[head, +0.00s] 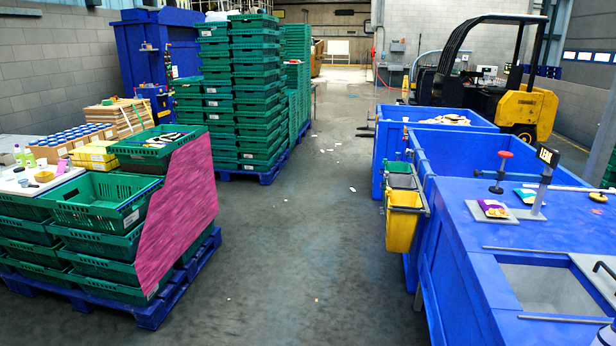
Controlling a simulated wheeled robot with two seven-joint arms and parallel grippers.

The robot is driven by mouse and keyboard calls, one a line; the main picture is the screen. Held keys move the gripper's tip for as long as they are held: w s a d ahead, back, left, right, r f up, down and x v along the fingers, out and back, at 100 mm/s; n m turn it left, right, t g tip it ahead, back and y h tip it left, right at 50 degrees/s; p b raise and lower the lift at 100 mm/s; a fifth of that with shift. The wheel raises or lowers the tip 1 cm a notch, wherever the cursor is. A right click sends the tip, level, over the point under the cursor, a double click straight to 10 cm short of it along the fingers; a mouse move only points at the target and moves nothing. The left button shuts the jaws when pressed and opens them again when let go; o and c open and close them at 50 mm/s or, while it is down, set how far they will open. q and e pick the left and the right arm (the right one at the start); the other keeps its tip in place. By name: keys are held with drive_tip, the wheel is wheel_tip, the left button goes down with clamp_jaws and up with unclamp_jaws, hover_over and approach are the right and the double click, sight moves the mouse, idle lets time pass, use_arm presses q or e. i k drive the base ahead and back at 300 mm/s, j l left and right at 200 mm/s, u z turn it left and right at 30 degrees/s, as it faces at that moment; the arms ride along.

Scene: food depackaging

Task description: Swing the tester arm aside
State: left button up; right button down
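A leak tester stands on the blue bench (465,240) at the right. Its dark upright sign (547,156) reads something like "LEAK" and sits on a grey post (541,192). A red-topped clamp or knob (505,155) on a dark stem stands just left of it. A thin pale bar (580,188) runs to the right from near the post; I cannot tell which of these parts is the tester arm. A purple and yellow packet (493,209) lies on a grey plate in front. Neither of my grippers is in view.
Yellow, grey and green bins (402,222) hang on the bench's left side. A recessed basin (545,290) opens in its front. Green crates (95,200) on a blue pallet stand left, with a pink sheet (185,210).

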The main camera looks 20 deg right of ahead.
sight(499, 176)
drive_tip(key=i+z, duration=0.2)
drive_tip(key=z, duration=0.2)
drive_tip(key=i+j+z, duration=0.15)
drive_tip(key=z, duration=0.25)
drive_tip(key=i+j+z, duration=0.2)
drive_tip(key=z, duration=0.2)
drive_tip(key=i+j+z, duration=0.25)
drive_tip(key=z, duration=0.15)
drive_tip(key=i+j+z, duration=0.15)
drive_tip(key=z, duration=0.25)
drive_tip(key=i+j+z, duration=0.2)
drive_tip(key=j, duration=0.2)
drive_tip(key=j+z, duration=0.25)
drive_tip(key=j, duration=0.1)
